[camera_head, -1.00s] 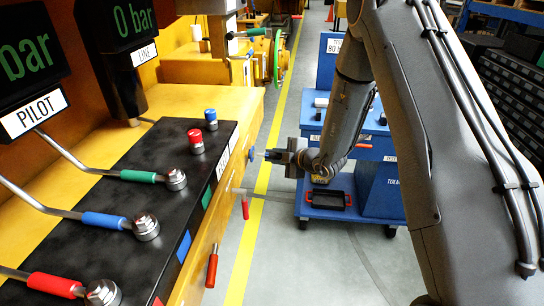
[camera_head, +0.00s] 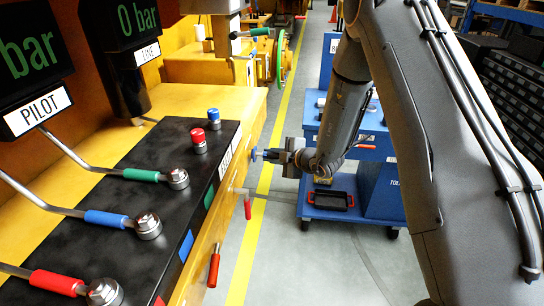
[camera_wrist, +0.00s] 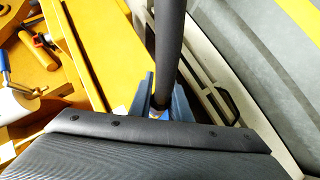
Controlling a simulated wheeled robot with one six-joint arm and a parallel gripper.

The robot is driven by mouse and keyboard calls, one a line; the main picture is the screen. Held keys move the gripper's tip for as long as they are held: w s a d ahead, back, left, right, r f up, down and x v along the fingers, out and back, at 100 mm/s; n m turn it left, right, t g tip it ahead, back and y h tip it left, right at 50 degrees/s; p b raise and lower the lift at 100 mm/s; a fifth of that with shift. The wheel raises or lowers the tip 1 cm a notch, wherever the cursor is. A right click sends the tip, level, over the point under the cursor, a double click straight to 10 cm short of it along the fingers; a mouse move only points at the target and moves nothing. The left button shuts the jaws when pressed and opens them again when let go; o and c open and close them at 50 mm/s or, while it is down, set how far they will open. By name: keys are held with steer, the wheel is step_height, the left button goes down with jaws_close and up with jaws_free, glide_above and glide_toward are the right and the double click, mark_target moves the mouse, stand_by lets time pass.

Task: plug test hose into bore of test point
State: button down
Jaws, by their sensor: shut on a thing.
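My gripper (camera_head: 275,156) is at mid-picture in the head view, just right of the yellow bench's front face. In the wrist view its two blue fingers (camera_wrist: 162,100) are shut on a thick dark hose (camera_wrist: 170,45), which I take for the test hose. The hose runs up out of the top of that view.
The black panel (camera_head: 100,235) carries levers with red, blue and green grips. Red-handled levers (camera_head: 214,268) stick out low on the yellow front. A blue cart (camera_head: 325,214) with a dark red-rimmed tray stands behind my arm. The floor between is clear.

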mark_target(276, 156)
steer(key=shift+w+a, duration=0.15)
steer(key=shift+a, duration=0.55)
steer(key=c, duration=1.6)
jaws_free()
steer(key=shift+o, duration=0.2)
steer(key=shift+b+v, duration=1.25)
steer(key=shift+v, duration=2.7)
